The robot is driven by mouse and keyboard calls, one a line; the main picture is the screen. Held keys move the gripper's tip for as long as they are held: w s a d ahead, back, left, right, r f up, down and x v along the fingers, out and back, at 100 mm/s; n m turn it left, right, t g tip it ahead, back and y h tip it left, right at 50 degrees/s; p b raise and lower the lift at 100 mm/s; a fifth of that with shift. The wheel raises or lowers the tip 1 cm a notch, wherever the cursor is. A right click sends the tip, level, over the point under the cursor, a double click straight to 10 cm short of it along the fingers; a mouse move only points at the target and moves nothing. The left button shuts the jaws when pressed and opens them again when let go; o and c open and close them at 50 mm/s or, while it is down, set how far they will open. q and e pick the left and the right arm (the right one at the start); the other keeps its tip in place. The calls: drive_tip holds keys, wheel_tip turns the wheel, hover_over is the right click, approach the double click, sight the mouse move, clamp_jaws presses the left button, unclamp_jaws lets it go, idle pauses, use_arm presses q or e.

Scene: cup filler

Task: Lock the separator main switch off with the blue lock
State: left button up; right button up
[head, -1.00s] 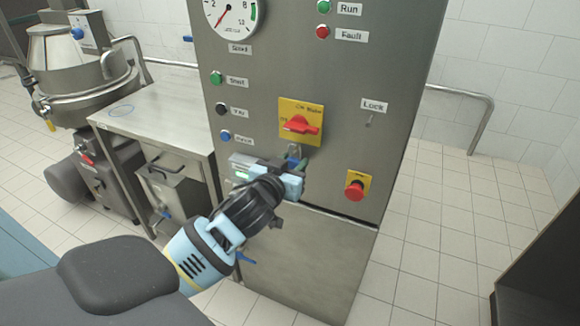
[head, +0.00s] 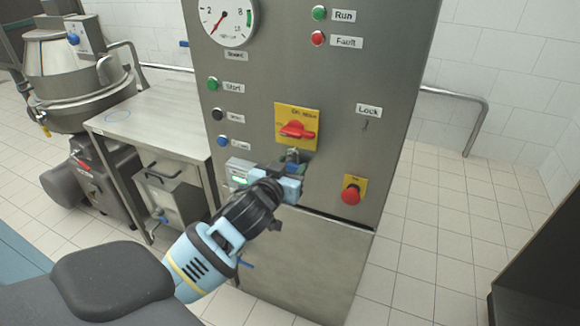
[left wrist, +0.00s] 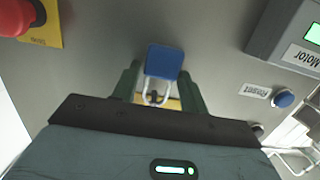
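The main switch is a red rotary handle (head: 297,130) on a yellow plate (head: 284,113) on the steel cabinet front. The handle lies nearly level in the head view. The blue lock (left wrist: 163,61) shows in the left wrist view between the dark green fingers of my left gripper (left wrist: 158,76), which looks shut on it. Its pale shackle (left wrist: 143,92) points toward the yellow plate and meets a small dark part there; I cannot tell whether it passes through. In the head view my left gripper (head: 296,170) is just below the switch plate. My right gripper is not in view.
A red stop button (head: 351,194) sits on the cabinet right of my gripper. A grey display box (head: 240,170) is close on its left. The hook (head: 365,126) under the Lock label looks empty. A steel table (head: 150,120) stands at the left.

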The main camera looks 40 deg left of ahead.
use_arm(q)
drive_tip(key=o, duration=0.3)
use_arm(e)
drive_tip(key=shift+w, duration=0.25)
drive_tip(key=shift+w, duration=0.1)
use_arm(q)
drive_tip(key=shift+s, duration=0.3)
drive_tip(key=v, duration=0.7)
drive_tip(key=shift+s+d, duration=0.15)
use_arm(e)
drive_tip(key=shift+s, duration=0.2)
